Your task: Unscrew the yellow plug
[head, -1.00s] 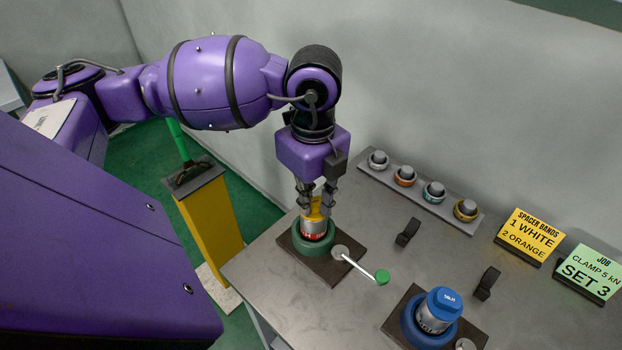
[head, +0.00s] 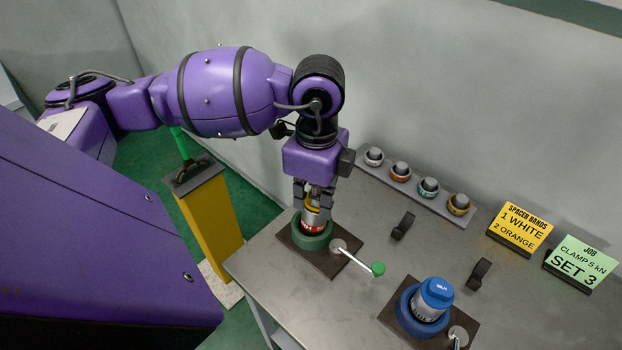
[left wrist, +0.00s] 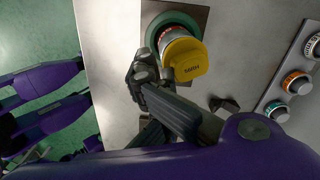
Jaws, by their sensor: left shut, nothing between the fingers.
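The yellow plug (head: 312,207) sits on top of a silver pipe piece with a red band (head: 313,225), upright in a round green vise (head: 312,243). In the left wrist view the yellow plug (left wrist: 186,60) has dark lettering and a flat tab. My left gripper (head: 315,200) points down at the plug and hides part of it in the head view. In the left wrist view my left gripper (left wrist: 143,66) is shut, with nothing between its fingers, right beside the plug; I cannot tell whether they touch. My right gripper is not in view.
The green vise's lever has a green knob (head: 378,269). A blue vise (head: 412,318) holds a blue-capped piece (head: 435,292) at the front right. A rack (head: 414,186) of several banded fittings, two dark brackets and two signs (head: 520,229) stand farther back. The middle table is clear.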

